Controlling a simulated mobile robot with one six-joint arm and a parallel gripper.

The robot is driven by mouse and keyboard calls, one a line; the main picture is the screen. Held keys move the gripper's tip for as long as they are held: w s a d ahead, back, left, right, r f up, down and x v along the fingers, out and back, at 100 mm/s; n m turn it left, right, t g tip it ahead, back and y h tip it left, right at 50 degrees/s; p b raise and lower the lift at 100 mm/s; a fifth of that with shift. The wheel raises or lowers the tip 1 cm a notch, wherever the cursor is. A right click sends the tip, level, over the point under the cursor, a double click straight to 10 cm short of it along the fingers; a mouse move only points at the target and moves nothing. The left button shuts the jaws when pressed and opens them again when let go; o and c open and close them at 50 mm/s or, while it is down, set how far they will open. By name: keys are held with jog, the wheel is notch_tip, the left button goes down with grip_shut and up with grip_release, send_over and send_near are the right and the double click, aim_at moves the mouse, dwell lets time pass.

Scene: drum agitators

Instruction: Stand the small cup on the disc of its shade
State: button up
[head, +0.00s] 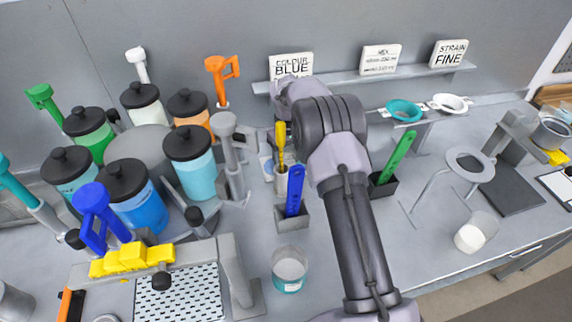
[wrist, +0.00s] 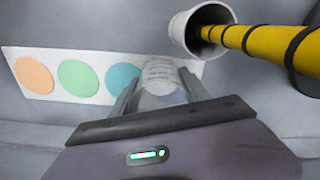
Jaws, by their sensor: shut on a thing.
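In the wrist view, my gripper (wrist: 160,88) is shut on a small pale, see-through cup (wrist: 160,74). The cup is in front of the right part of a white strip (wrist: 103,58) with coloured discs. An orange disc (wrist: 34,76), a green disc (wrist: 78,78) and a teal disc (wrist: 122,79) show in a row to its left. The cup and fingers cover the strip to the right of the teal disc. I cannot tell whether the cup touches the strip, nor its shade. In the head view, my arm hides the gripper and cup.
A white holder (wrist: 184,32) with a yellow-handled tool (wrist: 265,45) stands close to the right of the cup. In the head view, a blue scoop (head: 295,190) and a green scoop (head: 397,158) stand nearby. Lidded jars (head: 190,165) crowd the left.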

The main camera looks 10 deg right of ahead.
jog(key=shift+f, duration=0.55)
jog(key=shift+f, duration=0.2)
jog(key=o, duration=1.4)
jog(key=shift+r, duration=0.1)
notch_tip(320, 180, up, 12)
jog(key=p, duration=0.3)
jog(key=shift+r, duration=0.1)
